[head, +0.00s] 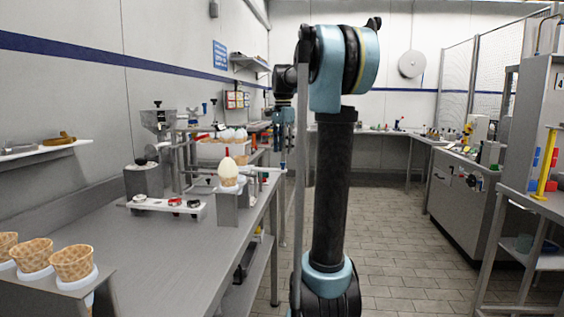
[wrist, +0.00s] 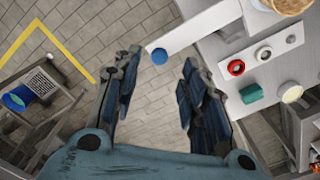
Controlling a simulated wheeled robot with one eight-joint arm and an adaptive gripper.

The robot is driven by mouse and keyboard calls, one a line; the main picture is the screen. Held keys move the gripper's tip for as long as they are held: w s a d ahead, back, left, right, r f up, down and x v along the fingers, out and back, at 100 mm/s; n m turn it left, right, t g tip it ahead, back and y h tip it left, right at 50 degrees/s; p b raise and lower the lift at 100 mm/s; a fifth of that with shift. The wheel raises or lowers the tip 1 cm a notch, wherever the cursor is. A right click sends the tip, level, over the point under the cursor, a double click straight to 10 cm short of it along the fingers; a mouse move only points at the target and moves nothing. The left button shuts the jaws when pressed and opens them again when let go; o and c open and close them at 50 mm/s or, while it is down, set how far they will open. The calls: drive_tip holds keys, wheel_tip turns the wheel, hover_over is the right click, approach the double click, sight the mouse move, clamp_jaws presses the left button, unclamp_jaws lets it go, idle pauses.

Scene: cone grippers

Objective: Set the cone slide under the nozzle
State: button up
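The cone slide appears as a flat white bar (wrist: 200,28) with a blue knob (wrist: 159,56) at its free end, reaching past the bench edge in the wrist view. In the head view its end (head: 264,168) shows small beside a steel block. A tan cone (wrist: 289,4) is partly cut off at the top of the wrist view. My gripper (wrist: 156,78) is open and empty, its two dark fingers either side of the knob in the picture; I cannot tell the height gap. In the head view my gripper (head: 282,135) hangs beside the bench edge. I cannot make out the nozzle with certainty.
A steel bench (head: 190,255) runs along the left wall. It carries a hopper machine (head: 159,120), a pale cream-coloured dome with a red tip (head: 228,172), a white strip with rings (head: 160,206) and waffle cones (head: 72,262) in a holder. The tiled floor (head: 400,250) at right is clear.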

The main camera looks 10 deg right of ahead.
drive_tip(key=shift+f, duration=2.6)
clamp_jaws()
